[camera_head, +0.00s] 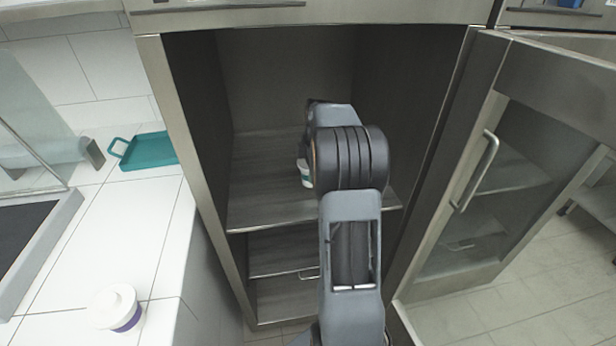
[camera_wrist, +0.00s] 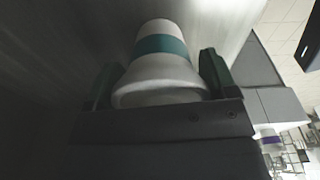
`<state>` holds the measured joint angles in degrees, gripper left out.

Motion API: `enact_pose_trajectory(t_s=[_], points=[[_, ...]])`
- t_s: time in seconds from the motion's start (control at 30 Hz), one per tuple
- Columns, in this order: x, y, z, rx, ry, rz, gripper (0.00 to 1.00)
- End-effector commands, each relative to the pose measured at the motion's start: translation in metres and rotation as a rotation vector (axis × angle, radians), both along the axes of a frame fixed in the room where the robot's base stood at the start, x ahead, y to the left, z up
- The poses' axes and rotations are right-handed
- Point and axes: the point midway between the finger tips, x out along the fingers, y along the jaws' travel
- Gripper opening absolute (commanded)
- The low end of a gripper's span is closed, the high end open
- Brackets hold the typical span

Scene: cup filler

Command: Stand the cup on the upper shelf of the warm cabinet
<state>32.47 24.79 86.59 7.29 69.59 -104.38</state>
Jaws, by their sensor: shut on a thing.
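The cup is white with a teal band. In the wrist view the cup (camera_wrist: 160,68) sits between the two fingers of my gripper (camera_wrist: 160,82), which is shut on it. In the head view a small part of the cup (camera_head: 306,174) shows left of my arm, over the upper shelf (camera_head: 262,205) inside the cabinet (camera_head: 205,150). My arm hides the gripper there. I cannot tell whether the cup touches the shelf. The glass cabinet door (camera_head: 505,170) stands open on the right.
Lower shelves (camera_head: 275,252) lie below the upper one. The left part of the upper shelf looks clear.

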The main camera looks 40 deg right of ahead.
Motion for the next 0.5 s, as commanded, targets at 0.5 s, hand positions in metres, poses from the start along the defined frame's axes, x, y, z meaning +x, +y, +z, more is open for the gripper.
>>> enact_pose_trajectory(t_s=[0.5], points=[[-0.001,0.002,-0.027,0.002,0.001,0.001,0.51]])
